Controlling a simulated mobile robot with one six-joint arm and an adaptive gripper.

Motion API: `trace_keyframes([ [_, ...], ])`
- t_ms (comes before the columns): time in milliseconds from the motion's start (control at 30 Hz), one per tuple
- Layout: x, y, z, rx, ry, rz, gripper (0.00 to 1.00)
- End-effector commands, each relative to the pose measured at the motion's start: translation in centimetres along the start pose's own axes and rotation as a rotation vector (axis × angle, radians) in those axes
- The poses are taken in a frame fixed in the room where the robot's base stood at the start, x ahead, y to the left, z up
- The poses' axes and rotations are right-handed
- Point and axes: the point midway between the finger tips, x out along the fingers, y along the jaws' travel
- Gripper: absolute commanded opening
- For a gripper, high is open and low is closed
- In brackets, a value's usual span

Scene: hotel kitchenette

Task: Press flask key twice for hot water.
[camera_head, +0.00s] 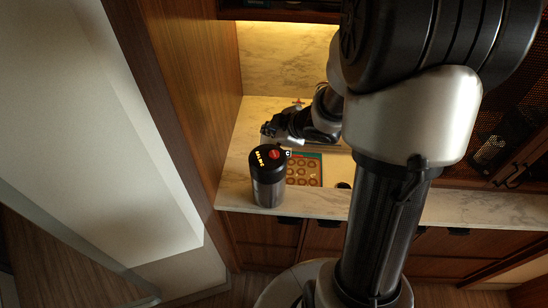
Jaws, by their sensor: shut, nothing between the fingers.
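The flask (268,190) stands upright on the marble counter near its front left corner. It has a grey body and a black lid. My gripper (268,132) is shut and empty. It appears just behind and above the lid, close to the red key. I cannot tell from this view whether it touches the lid, and its fingertips are small and dark.
A teal-edged tray or box with several round tan items (303,171) lies right of the flask. A small dark round thing (343,185) sits near the front edge. A wooden panel (185,80) bounds the counter (235,180) at left. My arm hides much of the right side.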

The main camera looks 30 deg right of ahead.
Motion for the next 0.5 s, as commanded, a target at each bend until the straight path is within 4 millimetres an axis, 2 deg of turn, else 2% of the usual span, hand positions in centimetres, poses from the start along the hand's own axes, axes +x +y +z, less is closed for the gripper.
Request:
trace_keyframes([
  [33,0.9,-0.7,0.7,-0.001,0.000,0.000,0.00],
  [200,2.6,-1.9,1.9,-0.001,0.000,0.000,0.00],
  [500,4.2,-3.1,3.1,0.001,0.000,0.000,0.00],
])
